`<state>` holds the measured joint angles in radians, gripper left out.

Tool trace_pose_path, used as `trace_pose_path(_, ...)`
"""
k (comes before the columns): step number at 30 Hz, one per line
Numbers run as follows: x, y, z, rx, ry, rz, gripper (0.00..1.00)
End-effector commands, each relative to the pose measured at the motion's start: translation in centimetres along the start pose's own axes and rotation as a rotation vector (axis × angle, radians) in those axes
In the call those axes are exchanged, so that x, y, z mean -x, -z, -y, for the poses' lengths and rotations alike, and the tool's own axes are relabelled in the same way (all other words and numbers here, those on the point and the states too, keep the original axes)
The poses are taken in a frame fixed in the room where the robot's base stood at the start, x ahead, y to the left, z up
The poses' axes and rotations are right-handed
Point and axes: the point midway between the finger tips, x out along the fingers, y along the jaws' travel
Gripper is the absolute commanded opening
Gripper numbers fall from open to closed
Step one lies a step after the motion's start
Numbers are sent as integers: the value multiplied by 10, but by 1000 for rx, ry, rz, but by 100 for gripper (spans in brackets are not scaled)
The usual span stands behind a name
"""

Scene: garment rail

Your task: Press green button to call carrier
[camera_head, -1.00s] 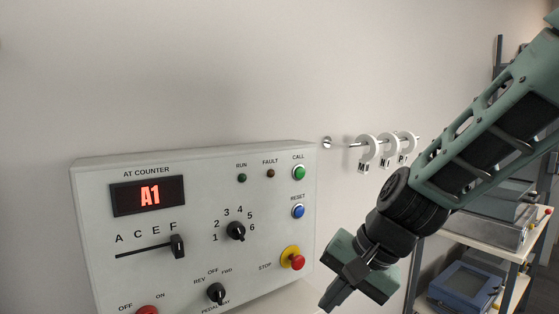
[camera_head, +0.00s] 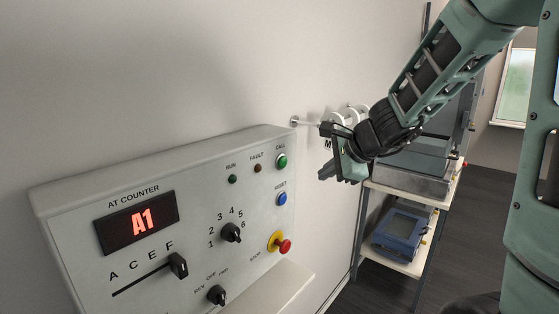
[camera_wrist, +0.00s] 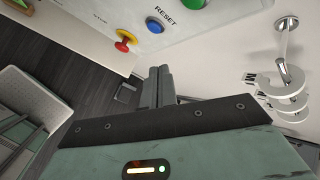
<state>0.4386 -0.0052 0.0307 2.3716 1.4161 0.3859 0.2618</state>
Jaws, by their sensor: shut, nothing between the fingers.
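The green CALL button (camera_head: 281,161) is at the upper right of the grey control panel (camera_head: 75,190). Its lower edge also shows at the top of the wrist view (camera_wrist: 194,3). The blue RESET button (camera_head: 281,199) is below it, and the red STOP button (camera_head: 284,246) on a yellow collar is lower still. My gripper (camera_head: 322,176) is shut and empty, right of the green button and apart from the panel. Its closed fingers (camera_wrist: 160,86) point toward the panel in the wrist view.
A wall rail (camera_head: 308,123) with white lettered hooks (camera_wrist: 283,88) is close to my gripper, partly hidden behind it in the head view. A shelf cart (camera_head: 405,265) with a blue instrument (camera_head: 399,232) stands at the right. The panel's lower ledge (camera_head: 270,295) juts out.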

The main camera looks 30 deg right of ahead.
Motion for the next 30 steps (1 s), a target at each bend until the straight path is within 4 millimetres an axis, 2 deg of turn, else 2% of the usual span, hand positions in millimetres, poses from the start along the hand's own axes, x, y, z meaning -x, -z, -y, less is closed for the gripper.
trace_pose_path(10,-8,-7,6,4,-1,1,0)
trace_pose_path(24,-50,-38,36,6,-2,2,0)
trace_pose_path(30,-60,-45,43,5,-2,2,0)
